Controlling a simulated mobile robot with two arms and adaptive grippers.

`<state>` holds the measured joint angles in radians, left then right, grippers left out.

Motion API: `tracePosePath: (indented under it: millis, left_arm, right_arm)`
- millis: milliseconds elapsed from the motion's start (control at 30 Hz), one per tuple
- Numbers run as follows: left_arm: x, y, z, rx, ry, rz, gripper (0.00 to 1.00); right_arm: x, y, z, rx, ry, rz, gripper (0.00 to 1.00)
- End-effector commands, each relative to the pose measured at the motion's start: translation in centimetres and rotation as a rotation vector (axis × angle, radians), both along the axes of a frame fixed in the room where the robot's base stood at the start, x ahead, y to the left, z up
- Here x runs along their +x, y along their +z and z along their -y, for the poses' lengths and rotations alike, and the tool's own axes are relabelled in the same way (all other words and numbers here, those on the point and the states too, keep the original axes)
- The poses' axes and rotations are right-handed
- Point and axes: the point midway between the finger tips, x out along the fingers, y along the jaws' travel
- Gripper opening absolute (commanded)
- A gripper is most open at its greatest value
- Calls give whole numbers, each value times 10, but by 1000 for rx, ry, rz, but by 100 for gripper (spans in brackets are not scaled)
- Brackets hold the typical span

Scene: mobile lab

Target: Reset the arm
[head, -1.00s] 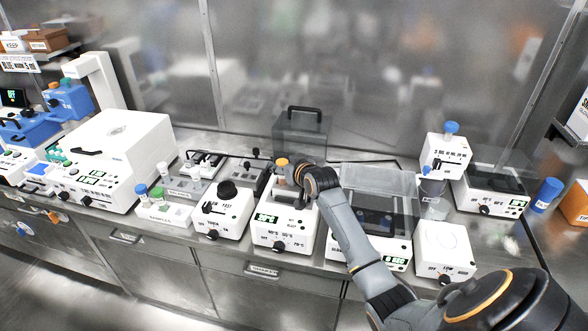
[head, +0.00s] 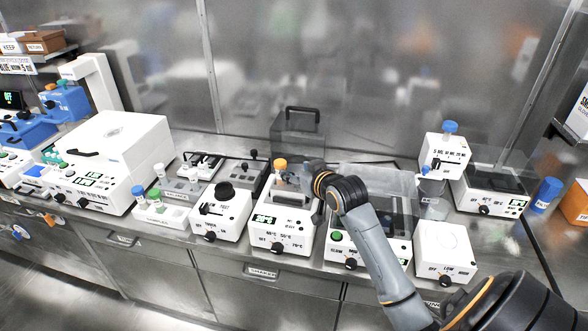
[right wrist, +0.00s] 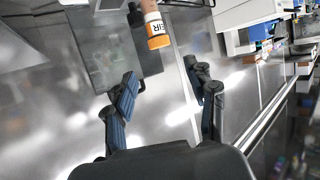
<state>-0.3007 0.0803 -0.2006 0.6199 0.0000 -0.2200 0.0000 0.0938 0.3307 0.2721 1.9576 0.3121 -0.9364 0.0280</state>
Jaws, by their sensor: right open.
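My right arm reaches in from the lower right of the head view. Its gripper (head: 312,176) is partly hidden by its own wrist, over the heater block with the green display (head: 280,225). In the right wrist view the right gripper (right wrist: 168,88) has its two fingers wide apart with nothing between them. An orange-capped vial (head: 281,164) stands at the back of the heater block, just left of the gripper. An orange-banded vial (right wrist: 157,32) shows beyond the fingertips in the wrist view, apart from them. My left gripper is not in view.
A clear-lidded instrument (head: 367,245) stands right of the heater block, partly behind my forearm. A black-knobbed white box (head: 222,212) and a rack of capped tubes (head: 162,212) are to the left. The bench is crowded.

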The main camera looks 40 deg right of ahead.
Motion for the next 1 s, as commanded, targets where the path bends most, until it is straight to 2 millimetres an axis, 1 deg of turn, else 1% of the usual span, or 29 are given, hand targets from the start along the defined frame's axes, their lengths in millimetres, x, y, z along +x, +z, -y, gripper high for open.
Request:
tracePosePath:
  millis: [267, 367, 433, 467, 533, 567, 600, 667, 700, 800, 1000]
  left_arm:
    - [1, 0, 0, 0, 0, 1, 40]
    - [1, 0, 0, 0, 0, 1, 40]
    - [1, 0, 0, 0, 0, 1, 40]
    - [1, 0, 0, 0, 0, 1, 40]
    - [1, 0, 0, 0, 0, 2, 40]
    - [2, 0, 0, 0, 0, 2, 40]
    - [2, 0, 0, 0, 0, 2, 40]
    - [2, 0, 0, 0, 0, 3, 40]
    - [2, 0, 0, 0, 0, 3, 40]
    - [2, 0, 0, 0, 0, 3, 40]
    - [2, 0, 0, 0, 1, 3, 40]
  right_arm:
    - [-1, -1, -1, -1, 2, -3, 56]
    - [-9, -16, -13, -5, 18, -43, 56]
    - [-24, -36, -30, -15, 41, -105, 56]
    - [-34, -48, -39, -19, 54, -142, 56]
    - [-62, -77, -66, -32, 90, -239, 56]
    - [-77, -90, -78, -36, 108, -285, 56]
    - [-98, -105, -94, -42, 130, -346, 56]
    - [-128, -124, -114, -49, 158, -429, 56]
    - [-146, -133, -125, -51, 173, -476, 56]
    - [-185, -149, -147, -54, 205, -573, 56]
    - [-246, -165, -177, -50, 247, -714, 56]
